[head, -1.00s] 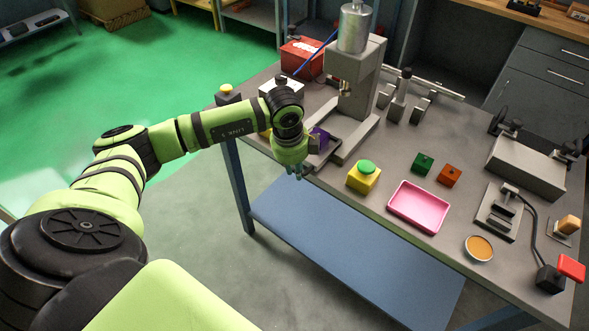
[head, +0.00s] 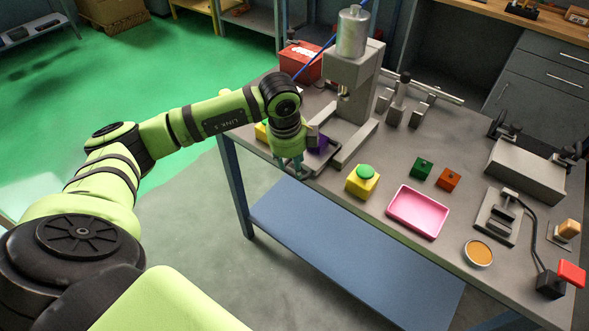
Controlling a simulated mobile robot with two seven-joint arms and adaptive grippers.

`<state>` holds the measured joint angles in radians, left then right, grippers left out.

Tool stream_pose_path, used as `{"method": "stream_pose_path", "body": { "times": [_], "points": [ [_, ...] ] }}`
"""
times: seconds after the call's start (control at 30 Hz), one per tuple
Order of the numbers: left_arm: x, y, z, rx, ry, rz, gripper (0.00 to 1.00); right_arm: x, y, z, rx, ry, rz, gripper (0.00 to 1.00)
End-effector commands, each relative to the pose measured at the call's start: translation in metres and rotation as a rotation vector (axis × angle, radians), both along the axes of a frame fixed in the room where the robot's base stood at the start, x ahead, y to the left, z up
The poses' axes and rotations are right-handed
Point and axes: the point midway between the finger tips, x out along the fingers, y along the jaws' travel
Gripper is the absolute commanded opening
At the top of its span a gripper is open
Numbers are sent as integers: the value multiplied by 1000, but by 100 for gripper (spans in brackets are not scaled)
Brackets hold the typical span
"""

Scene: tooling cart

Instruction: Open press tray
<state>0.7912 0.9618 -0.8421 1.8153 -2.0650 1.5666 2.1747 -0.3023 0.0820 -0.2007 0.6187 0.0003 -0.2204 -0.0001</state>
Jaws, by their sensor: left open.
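The grey press (head: 352,75) stands at the back left of the bench, with a silver cylinder on top and two base rails reaching forward. The press tray (head: 323,160) is a dark flat piece at the left of the base, with a purple block (head: 319,144) on it. My left gripper (head: 290,167) is open and points down at the tray's front edge. My wrist hides part of the tray, and I cannot tell whether the fingers touch it. My right gripper is not in view.
A yellow box with a green button (head: 363,180), a pink tray (head: 417,211), a green block (head: 422,168) and an orange block (head: 448,180) lie to the right. A red box (head: 302,62) stands behind. The floor left of the bench is free.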

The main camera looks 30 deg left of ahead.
Motion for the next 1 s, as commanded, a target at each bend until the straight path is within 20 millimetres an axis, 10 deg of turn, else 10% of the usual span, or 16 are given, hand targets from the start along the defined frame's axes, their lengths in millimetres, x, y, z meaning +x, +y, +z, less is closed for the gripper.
{"method": "stream_pose_path", "body": {
  "times": [0.4, 1.0],
  "points": [
    [-12, 1, 72, 0, -2, 0, 44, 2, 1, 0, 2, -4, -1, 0],
    [-14, 1, 78, 0, 0, 0, 44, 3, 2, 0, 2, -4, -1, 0]
  ]
}}
